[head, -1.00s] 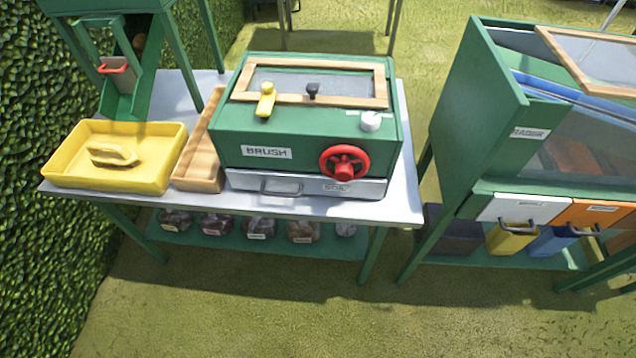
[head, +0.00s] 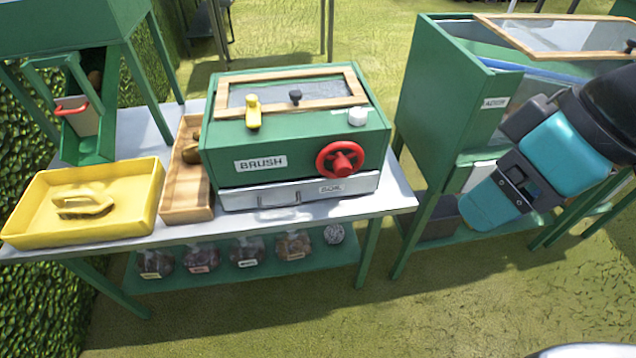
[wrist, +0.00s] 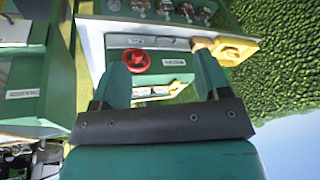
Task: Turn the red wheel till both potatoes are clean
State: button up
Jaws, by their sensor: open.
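The red wheel (head: 340,159) is on the right of the front of the green box labelled BRUSH (head: 222,144). It also shows in the wrist view (wrist: 136,61), which sees the box upside down. My gripper (wrist: 161,78) is open, with nothing between its fingers; the wheel appears beyond them, nearer the left finger, and apart from them. A brown lump (head: 191,153), possibly a potato, shows in the wooden tray (head: 186,207) left of the box. I cannot make out any potatoes inside the box.
A yellow tray (head: 40,225) with a handled tool stands at the table's left end, below a green chute (head: 92,148). A silver drawer (head: 235,200) is under the box. Another green cabinet (head: 440,100) stands to the right. The grass before the table is clear.

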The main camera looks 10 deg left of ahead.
jog(key=w+f+n+t+h+b, duration=0.1)
jog(key=w+f+n+t+b, duration=0.3)
jog(key=f+b, duration=0.85)
jog(key=n+t+y+b, duration=0.3)
jog(key=n+t+b, duration=1.1)
jog(key=n, duration=1.1)
send_near(344, 173)
jog(key=shift+g, duration=0.9)
jog(key=p+x, duration=0.1)
jog(key=x, duration=0.2)
jog(key=r+p+x, duration=0.1)
jog(key=x, duration=0.2)
jog(key=p+x, duration=0.1)
jog(key=x, duration=0.2)
jog(key=shift+w+d+r, duration=0.1)
jog(key=shift+w+r, duration=0.1)
jog(key=shift+r, duration=0.1)
jog(key=shift+w+f, duration=0.1)
jog(key=shift+w, duration=0.35)
